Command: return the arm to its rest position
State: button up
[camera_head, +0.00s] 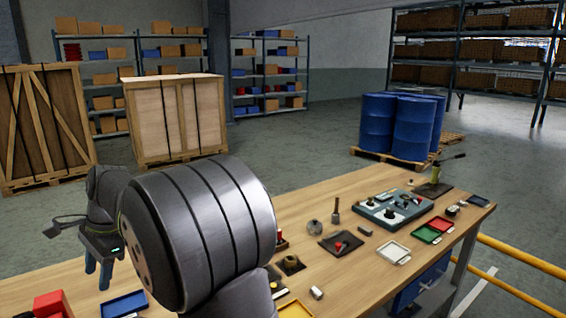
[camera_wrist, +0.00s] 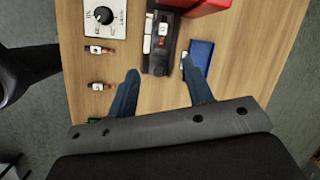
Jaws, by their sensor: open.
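My gripper (camera_head: 98,270) is at the left of the head view, above the left part of the wooden workbench (camera_head: 340,200). My large dark arm link covers the middle of that view. In the wrist view, the two blue fingers of my gripper (camera_wrist: 164,86) are spread apart with nothing between them. Below them is the bench top (camera_wrist: 255,70), with a dark block (camera_wrist: 156,62) beyond and between the fingertips.
A blue tray (camera_head: 124,305) and a red box (camera_head: 51,304) lie near the gripper. A white panel with a black knob (camera_wrist: 103,17) shows in the wrist view. Tools and a teal board (camera_head: 379,213) stand along the right. Blue drums (camera_head: 415,125) and crates stand beyond.

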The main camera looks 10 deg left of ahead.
jog(key=s+r+n, duration=0.2)
jog(key=n, duration=0.1)
jog(key=s+d+r+n+t, duration=0.1)
jog(key=n, duration=0.1)
jog(key=shift+s+r, duration=0.1)
jog(key=shift+s, duration=0.25)
jog(key=shift+o, duration=0.4)
jog(key=shift+a, duration=0.1)
jog(key=o, duration=1.1)
jog(key=w+a+f+m+h, duration=0.1)
jog(key=f+m, duration=0.2)
jog(key=f, duration=0.2)
jog(key=w+a+f+m+h, duration=0.1)
jog(key=w+f+m, duration=0.1)
jog(key=f, duration=0.4)
jog(key=w+a+f+m+t+h, duration=0.1)
jog(key=w+f+m, duration=0.1)
jog(key=f+m, duration=0.2)
jog(key=shift+a+f+m, duration=0.2)
jog(key=shift+f+m, duration=0.1)
jog(key=shift+f, duration=0.5)
jog(key=shift+r, duration=0.1)
notch_tip(320, 180, up, 10)
jog(key=shift+f, duration=0.1)
